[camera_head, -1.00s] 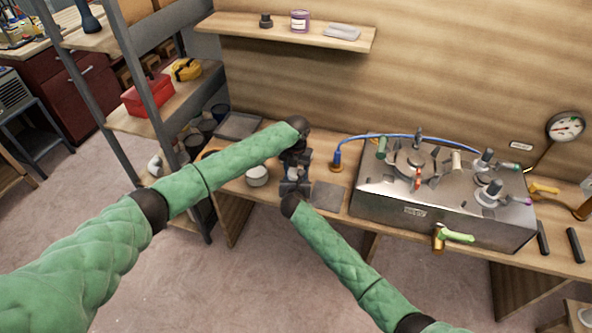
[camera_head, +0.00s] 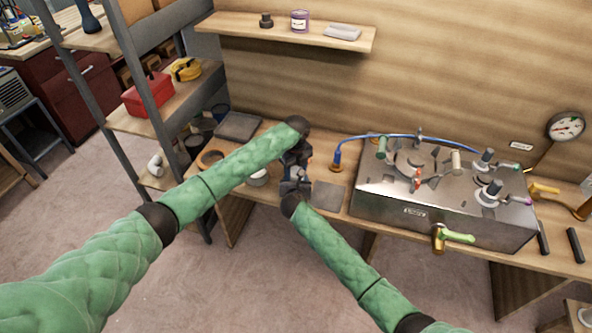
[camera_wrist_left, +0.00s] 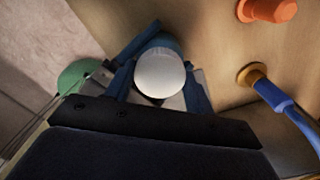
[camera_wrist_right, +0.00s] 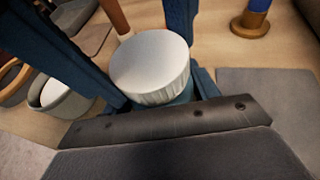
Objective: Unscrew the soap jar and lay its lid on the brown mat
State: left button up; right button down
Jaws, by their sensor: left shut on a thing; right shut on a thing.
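A white round lid with a ribbed side (camera_wrist_right: 150,68) shows between blue finger parts in the right wrist view. It also shows from above in the left wrist view (camera_wrist_left: 160,73), between my left gripper's blue fingers. My left gripper (camera_head: 296,158) is shut on the soap jar's lid from above. My right gripper (camera_head: 295,185) is shut on the soap jar just below. The jar's body is mostly hidden by the fingers, so I cannot tell whether lid and jar are apart. A flat grey-brown mat (camera_head: 328,196) lies bare on the bench, just right of the grippers.
A steel box with valves and levers (camera_head: 430,215) fills the bench to the right. A white-topped round container (camera_head: 258,180), an orange-brown ring (camera_head: 210,158) and a dark tray (camera_head: 238,126) are to the left.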

pick_arm(q)
jog(key=o, duration=1.1)
jog(key=shift+c, duration=0.2)
jog(key=shift+r, duration=0.15)
